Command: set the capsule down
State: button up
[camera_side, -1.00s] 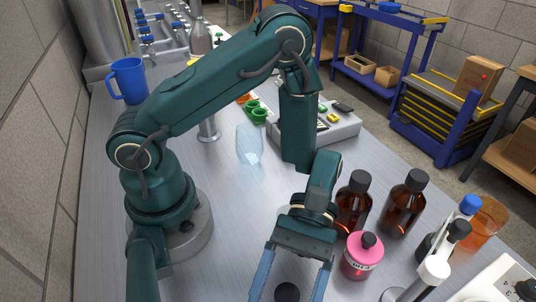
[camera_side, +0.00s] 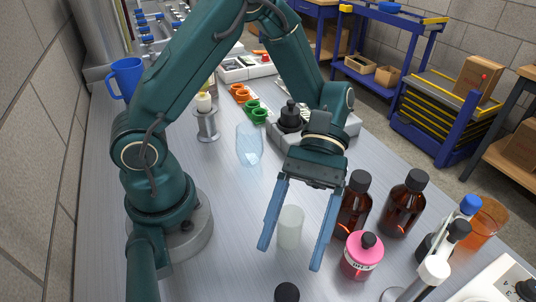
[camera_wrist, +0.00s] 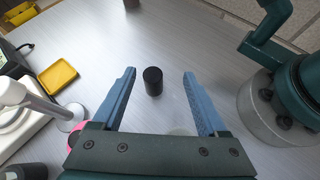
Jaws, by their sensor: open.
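The capsule, a small black cylinder (camera_side: 287,292), stands upright on the metal bench at the bottom edge of the side view, its lower part cut off. The wrist view shows it whole (camera_wrist: 153,82), between the lines of the two fingers but touching neither. My gripper (camera_side: 290,257) is open and empty, its blue fingers pointing down above the bench, behind and above the capsule. In the wrist view the gripper (camera_wrist: 159,74) also shows wide apart with nothing held.
A whitish cup (camera_side: 290,226) shows between the fingers. A pink bottle (camera_side: 362,257) and brown bottles (camera_side: 403,205) stand close to the right. A clear bluish cup (camera_side: 249,146) stands farther back. A yellow tray (camera_wrist: 58,76) lies at left in the wrist view.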

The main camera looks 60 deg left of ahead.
jog(key=a+r+m+t+y, duration=0.7)
jog(key=a+t, duration=0.5)
jog(key=t, duration=0.2)
jog(key=shift+w+a+r+y, duration=0.3)
jog(key=shift+w+a, duration=0.1)
jog(key=shift+w, duration=0.05)
